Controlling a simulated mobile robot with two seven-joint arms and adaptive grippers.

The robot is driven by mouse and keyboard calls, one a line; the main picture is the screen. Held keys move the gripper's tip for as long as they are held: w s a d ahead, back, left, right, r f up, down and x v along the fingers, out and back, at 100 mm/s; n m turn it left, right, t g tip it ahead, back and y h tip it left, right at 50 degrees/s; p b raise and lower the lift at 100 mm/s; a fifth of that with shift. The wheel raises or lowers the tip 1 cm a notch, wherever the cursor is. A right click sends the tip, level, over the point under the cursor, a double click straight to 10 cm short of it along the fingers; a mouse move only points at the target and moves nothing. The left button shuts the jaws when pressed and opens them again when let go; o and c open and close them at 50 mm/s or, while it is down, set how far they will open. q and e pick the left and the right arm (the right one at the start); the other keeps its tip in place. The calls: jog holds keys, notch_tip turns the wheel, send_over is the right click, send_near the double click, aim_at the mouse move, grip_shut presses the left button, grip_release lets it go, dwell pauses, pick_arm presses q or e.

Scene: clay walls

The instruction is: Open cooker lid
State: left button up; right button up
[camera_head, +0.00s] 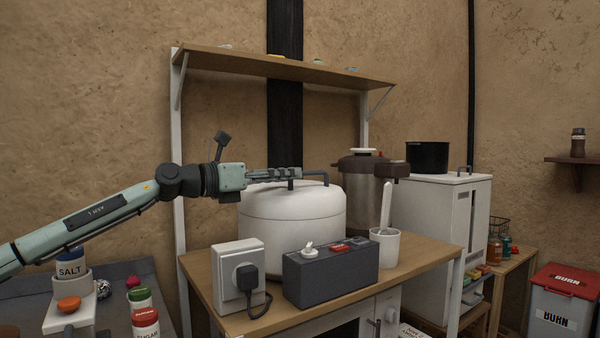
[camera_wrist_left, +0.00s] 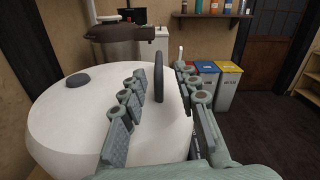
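The white round cooker (camera_head: 292,222) stands on the wooden table with its lid (camera_head: 262,192) down. A dark arched handle (camera_head: 318,173) rises from the lid; in the left wrist view the handle (camera_wrist_left: 159,80) shows nearly edge-on. My left gripper (camera_head: 298,173) reaches in from the left just above the lid. In the left wrist view my left gripper (camera_wrist_left: 161,72) is open, its fingers on either side of the handle with gaps visible. My right gripper is not in view.
A brown-lidded metal urn (camera_head: 365,190) is close behind. A wooden shelf (camera_head: 285,68) hangs above.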

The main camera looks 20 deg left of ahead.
pick_arm(q)
jog(key=shift+x, duration=2.2)
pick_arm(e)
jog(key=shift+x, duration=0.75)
pick_arm(q)
jog(key=shift+c, duration=0.6)
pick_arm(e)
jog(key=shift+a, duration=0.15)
pick_arm(q)
grip_shut()
jog(key=shift+f, duration=0.1)
